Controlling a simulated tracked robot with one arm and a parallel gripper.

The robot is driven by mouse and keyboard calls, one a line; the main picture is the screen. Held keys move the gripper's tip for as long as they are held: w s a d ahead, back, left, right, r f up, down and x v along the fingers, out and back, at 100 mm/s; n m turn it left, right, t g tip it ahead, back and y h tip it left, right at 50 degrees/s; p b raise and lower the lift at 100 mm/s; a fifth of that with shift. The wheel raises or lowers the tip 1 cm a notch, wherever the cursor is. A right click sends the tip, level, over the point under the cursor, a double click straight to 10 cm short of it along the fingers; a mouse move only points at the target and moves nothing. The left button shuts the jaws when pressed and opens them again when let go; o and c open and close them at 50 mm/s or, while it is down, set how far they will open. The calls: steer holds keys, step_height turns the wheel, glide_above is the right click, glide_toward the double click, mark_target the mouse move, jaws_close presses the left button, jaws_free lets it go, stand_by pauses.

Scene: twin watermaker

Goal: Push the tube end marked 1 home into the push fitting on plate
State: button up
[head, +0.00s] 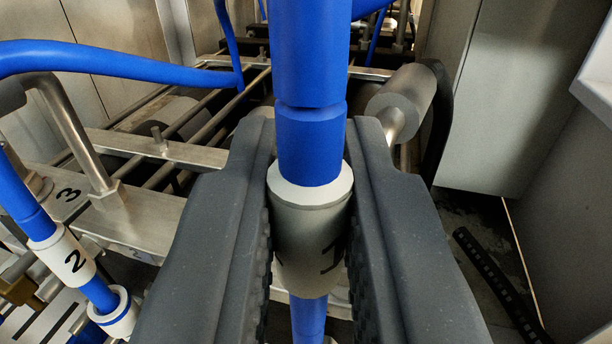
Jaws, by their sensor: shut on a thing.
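My gripper (312,240) fills the lower middle of the head view. Its two dark ribbed jaws are shut on a white-grey sleeve (310,225) around a blue tube (311,80). A dark mark, partly turned away, shows on the sleeve; it looks like a 1. The tube stands upright and its lower part (308,318) comes out below the sleeve. Its lower end is out of view. The push fitting for this tube is not visible, hidden behind the jaws or below the frame.
At left, another blue tube with a sleeve marked 2 (75,262) enters a white fitting (115,312). A metal plate marked 3 (70,200) and a bent metal handle (75,130) stand beside it. A blue hose (120,62) crosses upper left. A grey cylinder (402,98) lies behind right.

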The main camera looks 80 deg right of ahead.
mark_target(309, 310)
jaws_close()
steer(key=shift+f, duration=0.1)
steer(key=shift+f+b, duration=0.45)
steer(key=shift+f, duration=1.15)
steer(key=shift+p, duration=0.45)
stand_by(0.5)
steer(key=shift+f+b, duration=0.55)
steer(key=shift+f, duration=1.1)
steer(key=o, duration=0.7)
jaws_free()
steer(key=shift+a, duration=0.1)
